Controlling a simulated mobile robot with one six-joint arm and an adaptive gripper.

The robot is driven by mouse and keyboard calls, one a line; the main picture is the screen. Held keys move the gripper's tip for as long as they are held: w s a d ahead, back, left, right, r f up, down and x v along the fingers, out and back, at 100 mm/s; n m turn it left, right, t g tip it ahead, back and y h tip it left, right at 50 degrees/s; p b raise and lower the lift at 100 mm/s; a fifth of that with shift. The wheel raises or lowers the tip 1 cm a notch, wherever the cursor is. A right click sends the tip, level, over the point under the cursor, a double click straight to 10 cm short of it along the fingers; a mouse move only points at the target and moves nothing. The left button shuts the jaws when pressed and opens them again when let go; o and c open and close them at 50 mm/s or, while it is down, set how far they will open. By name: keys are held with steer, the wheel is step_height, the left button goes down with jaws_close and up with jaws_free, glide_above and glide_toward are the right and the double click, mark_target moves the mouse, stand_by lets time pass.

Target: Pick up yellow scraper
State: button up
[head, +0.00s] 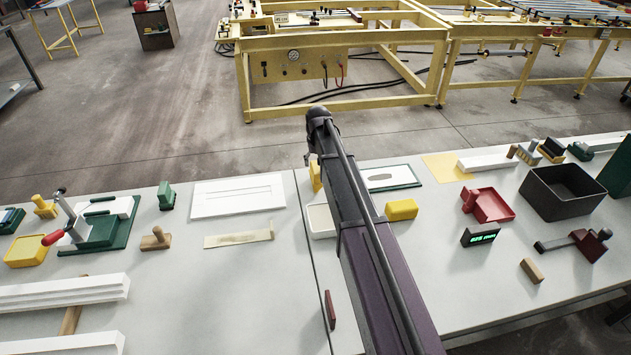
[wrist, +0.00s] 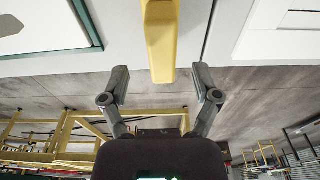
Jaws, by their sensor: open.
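A yellow piece (wrist: 161,38), which looks like the yellow scraper, reaches into the top middle of the wrist view, its blunt end towards me. My gripper (wrist: 161,82) is open, with one finger to each side of that end and a clear gap on both sides. No contact shows. In the head view a narrow part of a yellow upright piece (head: 316,177) shows just left of my arm, likely the same one. The arm hides the rest of it and most of my gripper there.
A white tray (head: 320,233) stands just below the yellow piece, partly behind my arm. A yellow block (head: 402,210) lies right of the arm, near a red tray (head: 492,207) and a black bin (head: 526,203). A white panel (head: 238,207) lies to the left.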

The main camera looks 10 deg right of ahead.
mark_target(316, 167)
steer(key=shift+f, duration=0.2)
steer(key=shift+w+a+f+b, duration=0.1)
steer(key=shift+w+f+b, duration=0.1)
steer(key=shift+f+b, duration=1.05)
steer(key=shift+w+f+b, duration=0.15)
steer(key=shift+f+b, duration=1)
steer(key=shift+b, duration=0.2)
steer(key=shift+c, duration=0.2)
jaws_close()
